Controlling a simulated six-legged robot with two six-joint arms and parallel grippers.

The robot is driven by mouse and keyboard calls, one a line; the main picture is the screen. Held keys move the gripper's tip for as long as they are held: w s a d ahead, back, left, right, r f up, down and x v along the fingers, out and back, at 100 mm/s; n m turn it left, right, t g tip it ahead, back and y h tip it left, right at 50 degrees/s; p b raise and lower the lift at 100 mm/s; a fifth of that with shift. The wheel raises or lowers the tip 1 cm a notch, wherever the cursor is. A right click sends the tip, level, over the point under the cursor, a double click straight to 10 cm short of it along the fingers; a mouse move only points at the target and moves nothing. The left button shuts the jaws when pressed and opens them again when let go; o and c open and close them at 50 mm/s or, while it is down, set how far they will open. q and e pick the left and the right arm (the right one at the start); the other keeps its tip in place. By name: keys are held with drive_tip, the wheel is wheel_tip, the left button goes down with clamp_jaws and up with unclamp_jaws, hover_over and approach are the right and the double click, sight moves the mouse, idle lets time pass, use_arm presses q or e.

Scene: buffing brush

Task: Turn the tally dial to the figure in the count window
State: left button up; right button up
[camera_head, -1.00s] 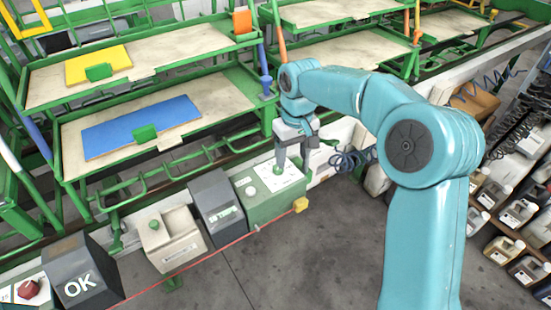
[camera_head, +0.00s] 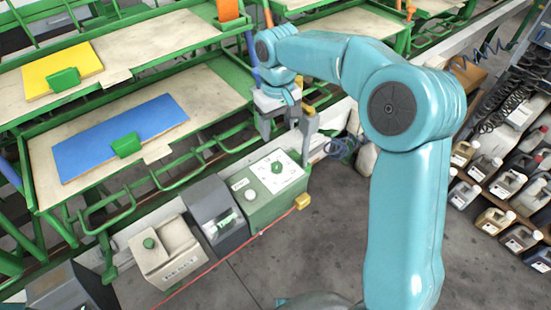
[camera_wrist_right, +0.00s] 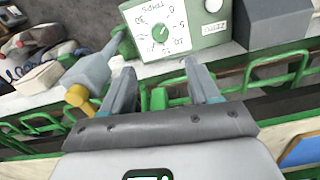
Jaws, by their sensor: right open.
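The tally dial is a green knob (camera_head: 277,167) on a white plate with printed figures, on top of a green box (camera_head: 262,212). It also shows upside down in the right wrist view (camera_wrist_right: 161,33). The dark grey box (camera_head: 217,212) left of it has a small lit green window (camera_head: 226,221), too small to read. My right gripper (camera_head: 279,123) is open and empty, above and behind the dial plate, apart from the knob. In the right wrist view its two fingertips (camera_wrist_right: 159,70) stand apart, with the knob beyond them. My left gripper is not in view.
A grey post with a yellow cap (camera_head: 308,125) stands close beside my right gripper. A beige box with a green button (camera_head: 165,250) stands at left. Green racks with a blue panel (camera_head: 120,135) and yellow panel (camera_head: 62,70) lie behind. A red line runs along the front.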

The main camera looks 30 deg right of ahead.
sight(277, 165)
wheel_tip(277, 165, down, 14)
drive_tip(key=shift+f, duration=0.1)
drive_tip(key=c, duration=1)
